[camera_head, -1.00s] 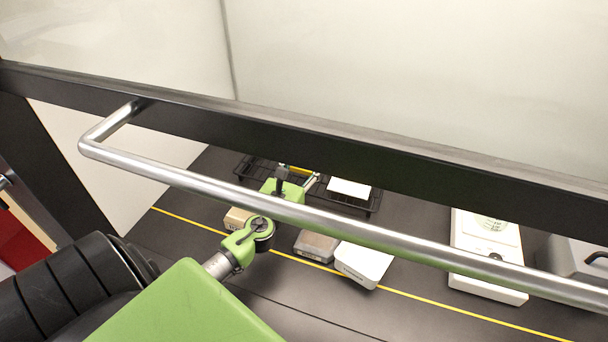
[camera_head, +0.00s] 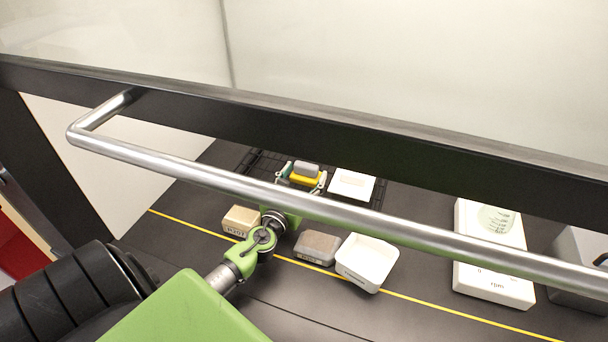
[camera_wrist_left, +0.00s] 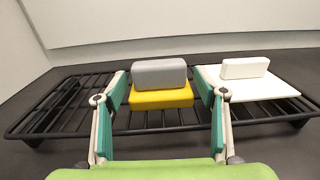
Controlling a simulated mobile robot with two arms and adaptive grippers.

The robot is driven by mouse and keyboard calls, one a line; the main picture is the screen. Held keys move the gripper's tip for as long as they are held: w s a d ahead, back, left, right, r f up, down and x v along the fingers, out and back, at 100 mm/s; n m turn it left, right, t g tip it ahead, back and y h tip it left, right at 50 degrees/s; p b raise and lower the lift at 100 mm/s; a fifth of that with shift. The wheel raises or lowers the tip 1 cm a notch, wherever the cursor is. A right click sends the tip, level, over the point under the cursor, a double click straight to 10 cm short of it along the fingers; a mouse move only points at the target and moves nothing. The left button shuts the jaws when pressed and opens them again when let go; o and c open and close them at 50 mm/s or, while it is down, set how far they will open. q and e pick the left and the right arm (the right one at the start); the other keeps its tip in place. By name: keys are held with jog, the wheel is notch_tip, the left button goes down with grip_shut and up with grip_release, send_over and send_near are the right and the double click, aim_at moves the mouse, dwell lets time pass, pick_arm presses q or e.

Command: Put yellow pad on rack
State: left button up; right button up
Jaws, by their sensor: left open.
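The yellow pad (camera_wrist_left: 160,98) has a grey block (camera_wrist_left: 158,72) on top and sits on the black wire rack (camera_wrist_left: 60,112) in the left wrist view. In the head view the yellow pad (camera_head: 304,181) shows between the fingers, past the steel bar. My left gripper (camera_head: 304,178) is open, with one finger on each side of the pad. In the left wrist view the fingers of my left gripper (camera_wrist_left: 160,105) stand apart from the pad, with gaps on both sides. My right gripper is not in view.
A white pad (camera_wrist_left: 245,84) with a white block lies on the rack's right part. A steel bar (camera_head: 300,205) and dark frame cross in front of my arm. A tan block (camera_head: 241,221), a grey-brown block (camera_head: 317,247), a white tray (camera_head: 366,262) and a white device (camera_head: 490,285) stand nearby.

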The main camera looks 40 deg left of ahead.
pick_arm(q)
jog(key=shift+r+p, duration=0.3)
jog(key=b+v, duration=0.1)
jog(key=v, duration=0.4)
jog(key=b+v, duration=0.1)
jog(key=v, duration=0.4)
jog(key=shift+s+f, duration=0.2)
jog(key=shift+f, duration=0.05)
jog(key=shift+s+d+r, duration=0.2)
jog(key=shift+s, duration=0.6)
